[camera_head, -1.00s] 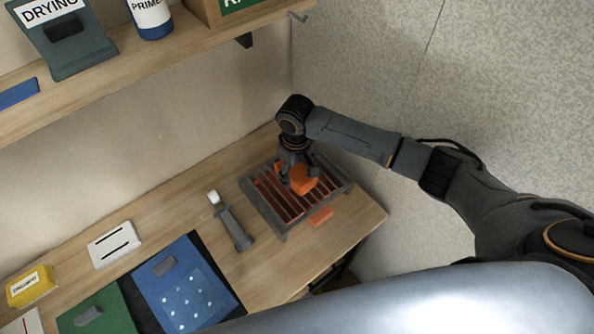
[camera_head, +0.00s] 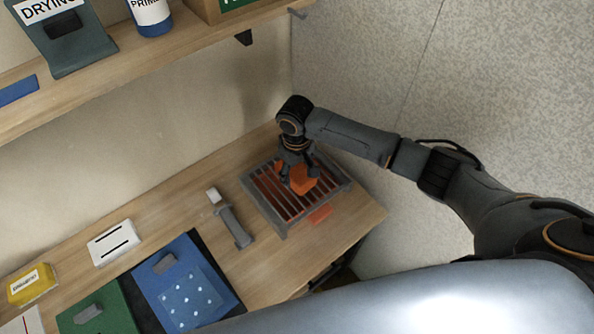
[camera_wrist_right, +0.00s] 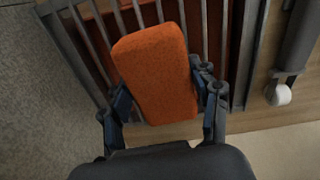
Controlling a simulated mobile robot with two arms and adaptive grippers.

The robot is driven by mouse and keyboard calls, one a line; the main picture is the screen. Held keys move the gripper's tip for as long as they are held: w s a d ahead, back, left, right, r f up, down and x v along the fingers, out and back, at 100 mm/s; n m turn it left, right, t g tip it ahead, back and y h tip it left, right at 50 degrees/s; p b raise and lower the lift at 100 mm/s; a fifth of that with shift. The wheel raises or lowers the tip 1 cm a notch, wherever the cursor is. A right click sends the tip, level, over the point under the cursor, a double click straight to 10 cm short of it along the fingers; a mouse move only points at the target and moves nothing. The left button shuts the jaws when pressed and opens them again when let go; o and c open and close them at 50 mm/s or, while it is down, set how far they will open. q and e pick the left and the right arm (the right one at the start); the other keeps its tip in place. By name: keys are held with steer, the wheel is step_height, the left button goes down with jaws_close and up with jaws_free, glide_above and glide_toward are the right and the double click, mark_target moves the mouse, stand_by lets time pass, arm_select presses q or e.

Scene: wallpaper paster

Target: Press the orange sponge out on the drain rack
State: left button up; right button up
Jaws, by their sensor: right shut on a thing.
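The orange sponge (camera_head: 304,180) is held at the drain rack (camera_head: 268,213), a grey slatted rack at the right end of the bench. My right gripper (camera_head: 298,177) points down over the rack and is shut on the sponge. In the right wrist view the sponge (camera_wrist_right: 158,75) is a rounded orange block between the fingers of my right gripper (camera_wrist_right: 163,105), with the rack's bars (camera_wrist_right: 95,45) behind it. Whether the sponge touches the bars is hard to tell. Orange-red shows between and below the bars. My left gripper is not in view.
A grey-handled tool with a white head (camera_head: 234,225) lies left of the rack. Further left are a white slotted block (camera_head: 113,243), a blue board (camera_head: 190,290), a green board (camera_head: 95,312) and a yellow box (camera_head: 33,286). A shelf (camera_head: 150,70) runs above; a wall stands at right.

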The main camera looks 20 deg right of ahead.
steer(key=shift+s+f+p, duration=0.35)
steer(key=shift+p, duration=0.05)
stand_by(1.2)
steer(key=shift+r, duration=0.1)
steer(key=shift+w+r+p, duration=0.2)
steer(key=shift+r+p, duration=0.65)
steer(key=shift+p, duration=0.25)
step_height(320, 180, up, 6)
steer(key=p, duration=0.6)
steer(key=shift+w+f, duration=0.1)
steer(key=shift+f, duration=0.1)
